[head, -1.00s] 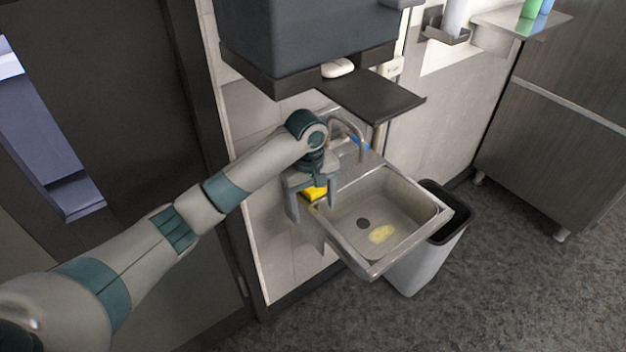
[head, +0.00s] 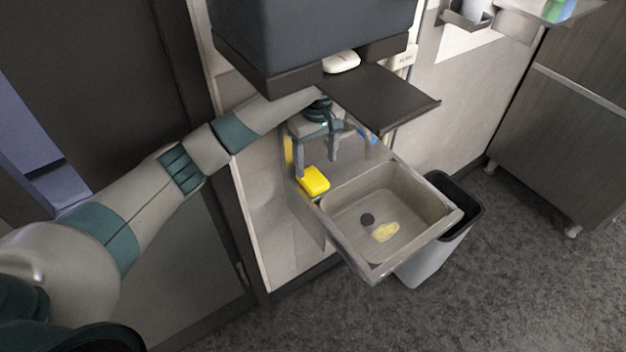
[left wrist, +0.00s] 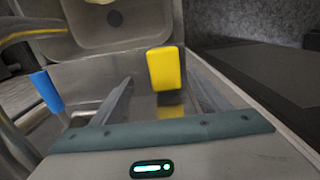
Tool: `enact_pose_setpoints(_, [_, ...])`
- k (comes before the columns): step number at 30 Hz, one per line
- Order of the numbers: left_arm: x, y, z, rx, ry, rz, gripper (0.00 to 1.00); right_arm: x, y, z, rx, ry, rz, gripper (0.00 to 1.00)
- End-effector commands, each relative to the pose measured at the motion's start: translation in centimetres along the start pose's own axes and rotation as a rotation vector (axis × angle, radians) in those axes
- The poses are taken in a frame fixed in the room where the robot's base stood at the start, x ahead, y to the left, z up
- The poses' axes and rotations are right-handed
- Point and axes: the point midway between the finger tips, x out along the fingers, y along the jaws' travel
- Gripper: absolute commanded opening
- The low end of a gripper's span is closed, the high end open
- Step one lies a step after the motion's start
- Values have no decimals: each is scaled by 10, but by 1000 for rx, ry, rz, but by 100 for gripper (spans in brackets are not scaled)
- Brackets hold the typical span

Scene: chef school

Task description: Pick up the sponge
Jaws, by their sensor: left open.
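The yellow sponge (head: 314,181) lies on the left ledge of the metal sink (head: 345,244). In the left wrist view the sponge (left wrist: 166,68) shows just ahead of the fingers, nearer the right one. I see no contact between the fingers and the sponge. In the left wrist view the open fingers (left wrist: 163,88) stand apart over the ledge. My right gripper is not in view.
A faucet (head: 369,143) and a small blue object (left wrist: 46,91) are close to my left gripper. A dark shelf (head: 378,88) juts out just above it. A pale yellow item (head: 385,231) lies in the basin. A bin (head: 436,251) stands beneath the sink's right side.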

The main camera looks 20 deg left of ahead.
Motion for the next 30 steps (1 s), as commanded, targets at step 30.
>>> enact_pose_setpoints(30, [60, -8, 1, -1, 1, 0, 69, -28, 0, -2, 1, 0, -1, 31])
